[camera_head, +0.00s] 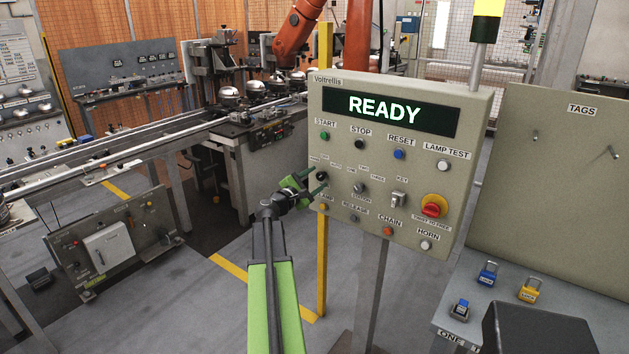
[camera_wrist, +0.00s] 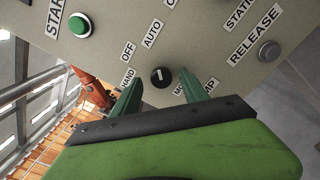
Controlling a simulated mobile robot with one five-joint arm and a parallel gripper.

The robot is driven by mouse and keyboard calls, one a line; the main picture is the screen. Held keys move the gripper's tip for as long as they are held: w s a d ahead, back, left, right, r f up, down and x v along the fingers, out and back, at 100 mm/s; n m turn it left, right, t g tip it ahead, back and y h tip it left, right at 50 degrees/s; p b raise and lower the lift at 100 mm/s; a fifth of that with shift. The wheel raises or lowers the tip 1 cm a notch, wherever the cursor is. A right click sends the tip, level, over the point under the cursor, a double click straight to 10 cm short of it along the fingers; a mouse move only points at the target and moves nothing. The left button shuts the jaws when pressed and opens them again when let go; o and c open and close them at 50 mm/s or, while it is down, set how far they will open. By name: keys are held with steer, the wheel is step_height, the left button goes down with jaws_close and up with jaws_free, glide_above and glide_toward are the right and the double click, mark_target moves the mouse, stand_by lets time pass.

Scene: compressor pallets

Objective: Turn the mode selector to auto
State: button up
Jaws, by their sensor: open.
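The mode selector is a small black knob (camera_wrist: 162,77) on the grey control panel (camera_head: 335,225), with HAND, OFF and AUTO labels (camera_wrist: 152,33) around it. It also shows at the panel's left side in the head view (camera_head: 322,176). A short white mark on the knob runs roughly up the wrist picture; I cannot tell surely which label it points to. My gripper (camera_wrist: 158,79) is open, its two green fingers on either side of the knob. I cannot tell whether they touch it. In the head view my gripper (camera_head: 316,184) is at the panel's left edge.
The display (camera_head: 390,108) reads READY. A green START button (camera_head: 325,136), a station selector (camera_head: 359,188), a key switch (camera_head: 398,199) and a red-and-yellow stop knob (camera_head: 433,207) share the panel. A yellow post (camera_head: 323,262) stands just left. Several padlocks lie on a grey bench (camera_head: 560,275).

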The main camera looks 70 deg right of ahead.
steer(key=v, duration=1.7)
